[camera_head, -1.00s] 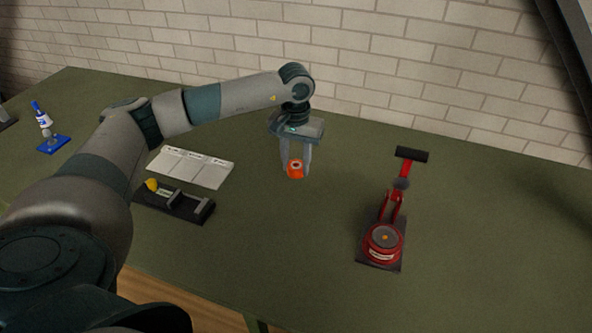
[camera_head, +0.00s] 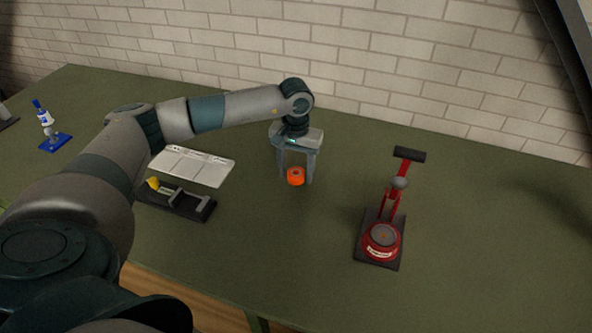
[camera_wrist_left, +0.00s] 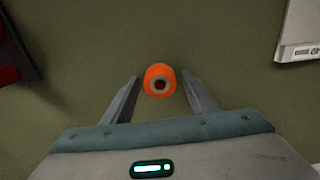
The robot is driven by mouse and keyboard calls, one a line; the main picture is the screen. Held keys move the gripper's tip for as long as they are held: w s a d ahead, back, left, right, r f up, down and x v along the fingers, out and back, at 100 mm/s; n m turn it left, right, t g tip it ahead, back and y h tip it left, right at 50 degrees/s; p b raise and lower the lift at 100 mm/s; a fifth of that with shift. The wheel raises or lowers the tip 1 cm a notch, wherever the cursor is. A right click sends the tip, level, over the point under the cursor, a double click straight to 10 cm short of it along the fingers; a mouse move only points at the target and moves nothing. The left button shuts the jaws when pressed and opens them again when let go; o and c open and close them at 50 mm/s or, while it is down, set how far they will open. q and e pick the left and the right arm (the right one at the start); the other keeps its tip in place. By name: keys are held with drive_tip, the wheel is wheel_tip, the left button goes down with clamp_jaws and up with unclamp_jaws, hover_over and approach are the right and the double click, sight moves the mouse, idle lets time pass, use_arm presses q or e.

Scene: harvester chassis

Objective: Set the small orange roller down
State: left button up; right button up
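The small orange roller (camera_head: 296,176) is on the green table, below and between the fingers of my left gripper (camera_head: 296,181). There my left gripper (camera_wrist_left: 158,88) is open, with a gap between each finger and the roller. The fingers point down from above. My right gripper is in neither view.
A white labelled tray (camera_head: 205,168) and a black fixture with a yellow knob (camera_head: 190,206) lie to the left. A blue-based stand (camera_head: 55,142) is at far left. The table (camera_head: 300,250) in front of the roller is clear.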

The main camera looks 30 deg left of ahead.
use_arm(q)
drive_tip(key=shift+r, duration=0.1)
drive_tip(key=shift+r, duration=0.2)
wheel_tip(320, 180, up, 12)
drive_tip(key=b, duration=0.4)
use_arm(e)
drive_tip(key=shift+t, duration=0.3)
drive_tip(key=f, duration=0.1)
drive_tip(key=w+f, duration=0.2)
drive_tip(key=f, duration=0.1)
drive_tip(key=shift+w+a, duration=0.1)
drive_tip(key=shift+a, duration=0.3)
use_arm(q)
drive_tip(key=shift+s, duration=0.1)
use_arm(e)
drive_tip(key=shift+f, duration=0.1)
use_arm(q)
drive_tip(key=shift+o, duration=0.5)
drive_tip(key=shift+b, duration=0.3)
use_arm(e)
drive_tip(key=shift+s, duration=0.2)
